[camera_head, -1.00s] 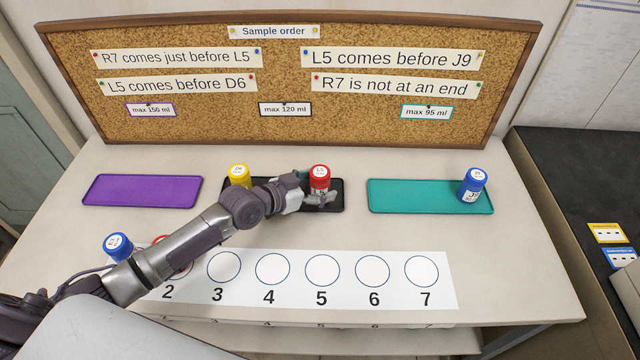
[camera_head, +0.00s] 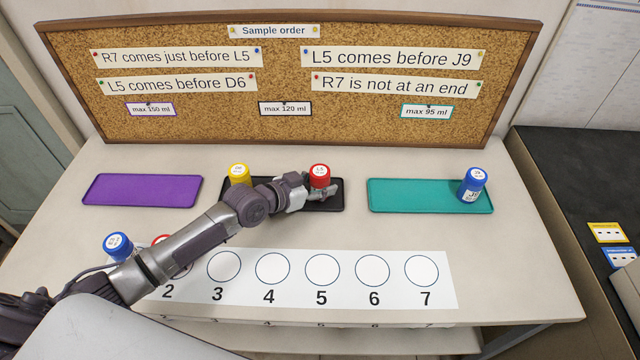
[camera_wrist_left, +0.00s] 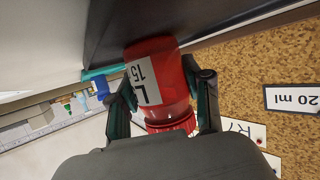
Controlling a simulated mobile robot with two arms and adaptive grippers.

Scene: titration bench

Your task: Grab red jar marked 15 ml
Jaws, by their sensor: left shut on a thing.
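A red jar (camera_head: 319,174) with a white label stands at the black tray (camera_head: 338,206) in the middle of the bench. In the left wrist view the red jar (camera_wrist_left: 160,84) lies between the two fingers, and its label reads L and 15, partly cut off. My left gripper (camera_head: 320,190) is shut on this jar, with a finger on each side; it also shows in the left wrist view (camera_wrist_left: 165,95). The hand hides the jar's lower part in the head view. My right gripper is not in view.
A yellow jar (camera_head: 239,173) stands at the black tray's left end, beside my arm. A blue jar (camera_head: 472,185) stands on the teal tray (camera_head: 415,196). The purple tray (camera_head: 140,190) is empty. Another blue jar (camera_head: 118,246) and a mostly hidden red one stand at the numbered strip (camera_head: 440,295); circles 3 to 7 are empty.

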